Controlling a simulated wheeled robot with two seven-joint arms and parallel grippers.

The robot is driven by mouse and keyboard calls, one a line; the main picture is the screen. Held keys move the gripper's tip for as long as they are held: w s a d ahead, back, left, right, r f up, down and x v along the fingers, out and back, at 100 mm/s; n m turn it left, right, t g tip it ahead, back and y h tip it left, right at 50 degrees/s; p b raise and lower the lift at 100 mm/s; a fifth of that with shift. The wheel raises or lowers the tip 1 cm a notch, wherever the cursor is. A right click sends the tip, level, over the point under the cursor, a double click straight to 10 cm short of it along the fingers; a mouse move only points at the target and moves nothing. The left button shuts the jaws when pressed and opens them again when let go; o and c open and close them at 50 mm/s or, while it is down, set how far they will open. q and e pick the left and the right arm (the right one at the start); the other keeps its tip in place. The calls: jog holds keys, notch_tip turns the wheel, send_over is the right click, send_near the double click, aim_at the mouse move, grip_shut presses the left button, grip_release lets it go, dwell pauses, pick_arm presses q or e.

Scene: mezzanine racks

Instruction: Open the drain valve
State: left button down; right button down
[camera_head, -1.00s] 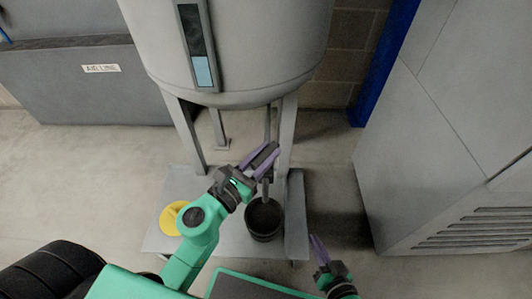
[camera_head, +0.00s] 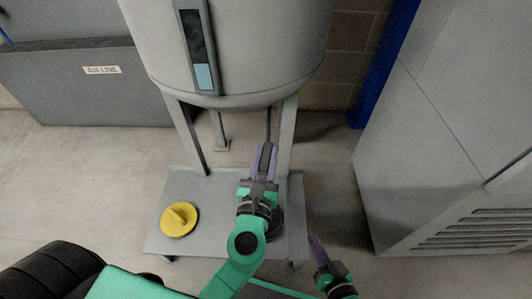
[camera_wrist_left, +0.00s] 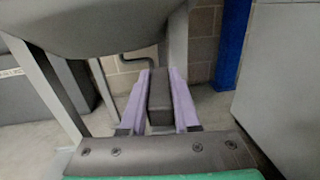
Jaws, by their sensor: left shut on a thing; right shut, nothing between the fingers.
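The grey tank (camera_head: 250,50) stands on legs, with a thin pipe (camera_head: 268,122) coming down under it. My left gripper (camera_head: 264,160) is below the tank and shut on a dark block-shaped handle (camera_wrist_left: 159,98), which looks like the valve's lever. In the left wrist view the handle sits between the two purple fingers, pointing away toward a dark bent pipe (camera_wrist_left: 138,60). The valve body is hidden. A dark bucket (camera_head: 279,225) is mostly hidden behind my left wrist. My right gripper (camera_head: 315,245) is shut and empty, low at the right of the bucket.
A yellow round object with a raised grip (camera_head: 179,219) lies on the grey base plate (camera_head: 220,235). A large grey cabinet (camera_head: 430,150) stands at the right. Tank legs (camera_head: 185,135) flank the gripper.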

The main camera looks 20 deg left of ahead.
pick_arm(q)
jog(key=shift+n+y+p, duration=0.55)
jog(key=shift+n+y, duration=0.25)
jog(key=shift+y, duration=0.4)
pick_arm(e)
jog(key=shift+w+d+r, duration=0.1)
jog(key=shift+r, duration=0.9)
jog(key=shift+f, duration=0.1)
pick_arm(q)
jog(key=c, duration=0.6)
grip_release()
jog(key=shift+c, duration=0.2)
pick_arm(e)
jog(key=shift+f, duration=0.1)
pick_arm(q)
jog(key=p+v, duration=0.2)
jog(key=v, duration=1.2)
jog(key=shift+s+r+p, duration=0.25)
jog(key=shift+s+p, duration=0.05)
pick_arm(e)
notch_tip(320, 180, up, 3)
jog(key=shift+r+g, duration=0.1)
jog(key=shift+g, duration=0.4)
pick_arm(q)
jog(key=shift+d, duration=0.15)
